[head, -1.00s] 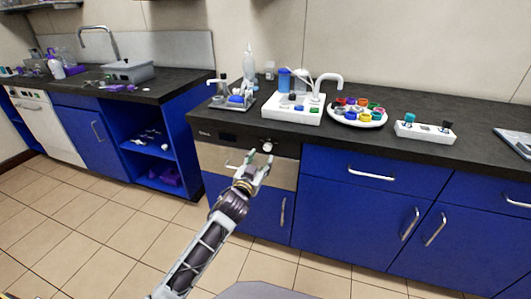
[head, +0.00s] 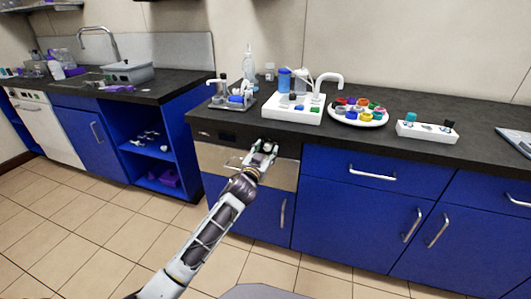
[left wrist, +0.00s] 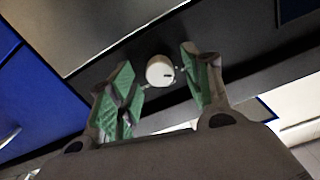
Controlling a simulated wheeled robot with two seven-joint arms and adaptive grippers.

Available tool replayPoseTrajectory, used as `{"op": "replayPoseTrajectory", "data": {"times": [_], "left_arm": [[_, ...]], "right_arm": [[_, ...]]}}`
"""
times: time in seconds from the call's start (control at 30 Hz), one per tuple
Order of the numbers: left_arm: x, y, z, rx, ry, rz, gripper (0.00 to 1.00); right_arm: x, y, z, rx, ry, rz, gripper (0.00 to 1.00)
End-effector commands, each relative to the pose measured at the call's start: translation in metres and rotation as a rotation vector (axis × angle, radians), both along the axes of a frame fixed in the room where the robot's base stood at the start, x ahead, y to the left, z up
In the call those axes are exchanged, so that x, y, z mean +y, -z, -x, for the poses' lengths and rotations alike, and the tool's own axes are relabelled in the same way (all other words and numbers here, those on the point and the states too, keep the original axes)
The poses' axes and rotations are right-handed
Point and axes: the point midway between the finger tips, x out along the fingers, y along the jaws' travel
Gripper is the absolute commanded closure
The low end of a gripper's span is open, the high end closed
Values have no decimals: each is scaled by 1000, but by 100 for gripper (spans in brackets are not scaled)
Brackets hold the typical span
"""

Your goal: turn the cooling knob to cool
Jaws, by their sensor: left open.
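The cooling knob (left wrist: 160,71) is a white round knob with a dark mark on its face, on a dark panel strip. In the left wrist view it sits between the green-padded fingers of my left gripper (left wrist: 155,88), with a gap on each side. In the head view my left gripper (head: 262,154) is at the front panel (head: 220,134) of the unit under the counter and covers most of the knob. The left gripper is open and holds nothing. My right gripper is not in view.
The black counter (head: 375,142) juts out just above the panel. On it stand a white bioreactor base (head: 290,110), a round tray of coloured caps (head: 358,118) and a white rack (head: 425,132). Blue cabinets with handles (head: 371,175) are to the right. The floor in front is clear.

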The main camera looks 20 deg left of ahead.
Motion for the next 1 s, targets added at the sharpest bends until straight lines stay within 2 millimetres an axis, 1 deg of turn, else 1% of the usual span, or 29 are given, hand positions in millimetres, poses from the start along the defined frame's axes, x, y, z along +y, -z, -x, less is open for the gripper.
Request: {"op": "replayPoseTrajectory", "data": {"times": [0.37, 0.4, 0.7, 0.77, 1.0], "left_arm": [[0, 0, -2, 1, 0, 0, 51], [0, 0, -2, 1, 0, 0, 52], [0, 0, -2, 1, 0, 0, 90], [0, 0, -2, 1, 0, 0, 97], [0, 0, -2, 1, 0, -9, 97]], "right_arm": [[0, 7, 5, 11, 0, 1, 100], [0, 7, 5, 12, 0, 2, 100], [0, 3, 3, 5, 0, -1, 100], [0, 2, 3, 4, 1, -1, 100], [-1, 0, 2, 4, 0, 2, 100]]}}
